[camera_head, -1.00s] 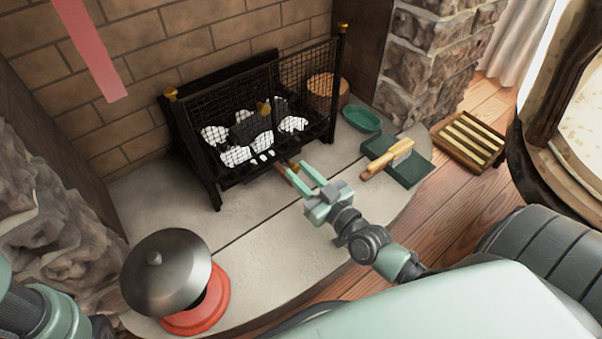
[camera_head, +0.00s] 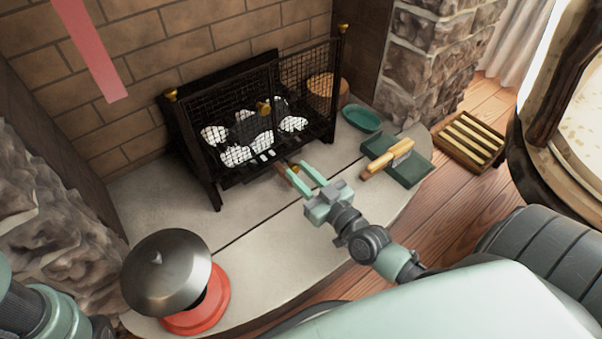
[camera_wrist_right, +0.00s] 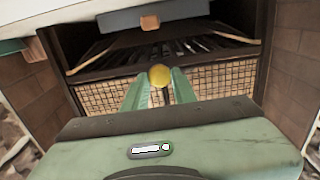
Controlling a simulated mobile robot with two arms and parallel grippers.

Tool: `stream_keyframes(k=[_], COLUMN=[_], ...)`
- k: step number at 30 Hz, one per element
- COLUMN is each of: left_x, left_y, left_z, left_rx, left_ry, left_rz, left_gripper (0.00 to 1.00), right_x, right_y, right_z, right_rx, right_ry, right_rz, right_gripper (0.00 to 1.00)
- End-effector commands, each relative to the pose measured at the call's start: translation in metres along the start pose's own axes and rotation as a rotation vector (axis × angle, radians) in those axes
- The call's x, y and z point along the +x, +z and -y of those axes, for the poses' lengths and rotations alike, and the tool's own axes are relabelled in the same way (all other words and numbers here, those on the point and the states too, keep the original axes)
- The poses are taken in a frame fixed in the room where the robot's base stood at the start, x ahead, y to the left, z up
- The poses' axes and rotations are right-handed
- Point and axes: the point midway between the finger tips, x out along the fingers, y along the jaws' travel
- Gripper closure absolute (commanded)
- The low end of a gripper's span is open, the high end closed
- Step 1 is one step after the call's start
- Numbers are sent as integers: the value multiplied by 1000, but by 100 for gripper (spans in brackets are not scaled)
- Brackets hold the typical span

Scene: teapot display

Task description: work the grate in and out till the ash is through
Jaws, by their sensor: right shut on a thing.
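The black fire basket (camera_head: 214,183) with mesh sides stands on the stone hearth against the brick wall. White and dark lumps (camera_head: 236,155) lie inside it, and small pale bits (camera_head: 266,155) show at the front of its floor. My right gripper (camera_head: 298,169) reaches low to the basket's front. It is shut on the grate's knob, a round brass knob that shows between the fingers in the right wrist view (camera_wrist_right: 159,75). Most of the grate and the space under the basket are hidden in the head view. My left gripper is out of view.
A grey metal dome (camera_head: 166,272) sits over a red base (camera_head: 200,308) at front left. A green dish (camera_head: 362,118), a wood-handled brush (camera_head: 388,160) on a dark green pan (camera_head: 412,170) and a slatted wooden rack (camera_head: 466,138) are on the right.

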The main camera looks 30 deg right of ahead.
Motion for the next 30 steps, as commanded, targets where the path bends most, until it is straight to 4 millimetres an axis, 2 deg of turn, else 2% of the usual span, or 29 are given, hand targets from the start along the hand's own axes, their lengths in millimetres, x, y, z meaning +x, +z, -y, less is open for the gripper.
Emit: stream_keyframes(k=[5, 13, 23, 24, 25, 26, 30], left_x=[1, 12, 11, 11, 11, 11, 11], left_y=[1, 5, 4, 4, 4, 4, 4], left_z=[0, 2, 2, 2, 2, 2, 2], left_rx=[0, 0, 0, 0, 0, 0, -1], left_ry=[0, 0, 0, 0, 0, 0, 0], left_rz=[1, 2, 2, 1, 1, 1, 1], left_gripper=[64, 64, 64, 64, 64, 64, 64], right_x=[3, 41, 45, 45, 45, 45, 45], right_y=[0, 0, 1, 1, 1, 1, 1], right_z=[1, 0, 0, 0, 0, 0, 0], right_rx=[1, 1, 1, 1, 1, 1, 1], right_ry=[-1, 0, 0, 0, 0, 0, 0], right_rz=[3, 3, 3, 3, 3, 2, 2], right_gripper=[100, 100, 100, 65, 56, 53, 53])
